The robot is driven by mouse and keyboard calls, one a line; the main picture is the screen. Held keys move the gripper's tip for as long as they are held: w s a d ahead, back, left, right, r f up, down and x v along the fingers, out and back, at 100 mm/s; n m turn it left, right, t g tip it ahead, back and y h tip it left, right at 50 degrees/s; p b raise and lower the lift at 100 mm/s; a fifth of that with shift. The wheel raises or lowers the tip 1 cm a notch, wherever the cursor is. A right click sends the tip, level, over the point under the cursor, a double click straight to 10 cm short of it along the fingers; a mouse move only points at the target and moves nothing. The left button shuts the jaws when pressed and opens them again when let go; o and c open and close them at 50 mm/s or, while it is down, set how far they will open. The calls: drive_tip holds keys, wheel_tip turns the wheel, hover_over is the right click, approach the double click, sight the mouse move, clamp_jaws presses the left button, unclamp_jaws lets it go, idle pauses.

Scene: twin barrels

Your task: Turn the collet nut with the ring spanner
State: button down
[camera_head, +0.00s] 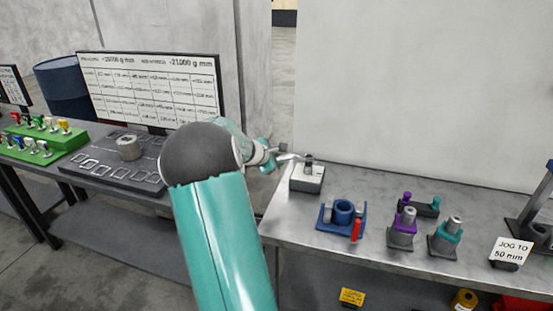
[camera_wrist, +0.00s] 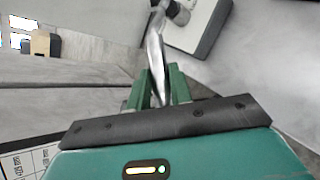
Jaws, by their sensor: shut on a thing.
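My gripper (camera_head: 272,160) is at the left of the pale block (camera_head: 306,180) on the right-hand bench. In the wrist view its green jaws (camera_wrist: 162,88) are shut on the handle of the silver ring spanner (camera_wrist: 155,52). The spanner also shows in the head view (camera_head: 288,157), reaching from the jaws toward the block. The dark grey collet nut (camera_head: 309,159) stands on top of the block and shows at the top of the wrist view (camera_wrist: 179,12). The spanner's far end is at or beside the nut; I cannot tell whether its ring is around it.
Right of the block stand a blue holder (camera_head: 343,212), a purple-topped holder (camera_head: 402,230) and a teal-collared one (camera_head: 446,236). A sign (camera_head: 511,251) reads "JOG TO 50 mm". A wall panel (camera_head: 400,80) rises behind. The left table holds a grey tray (camera_head: 95,170) and green racks (camera_head: 45,140).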

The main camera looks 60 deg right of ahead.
drive_tip(key=shift+f, duration=0.85)
idle(0.6)
drive_tip(key=shift+s+a+n+t, duration=0.3)
drive_tip(key=shift+s+n+t, duration=0.15)
drive_tip(key=shift+s+n, duration=0.1)
drive_tip(key=shift+s+a+n+t, duration=0.3)
drive_tip(key=shift+s+n+t, duration=0.15)
drive_tip(key=shift+n, duration=0.1)
drive_tip(key=shift+s+a+n+t, duration=0.2)
drive_tip(key=shift+s+n+t, duration=0.25)
drive_tip(key=shift+s, duration=0.15)
drive_tip(key=shift+s+a+n+t, duration=0.15)
drive_tip(key=shift+s+n+t, duration=0.3)
drive_tip(key=shift+s, duration=0.15)
drive_tip(key=shift+r, duration=0.1)
drive_tip(key=shift+s, duration=0.1)
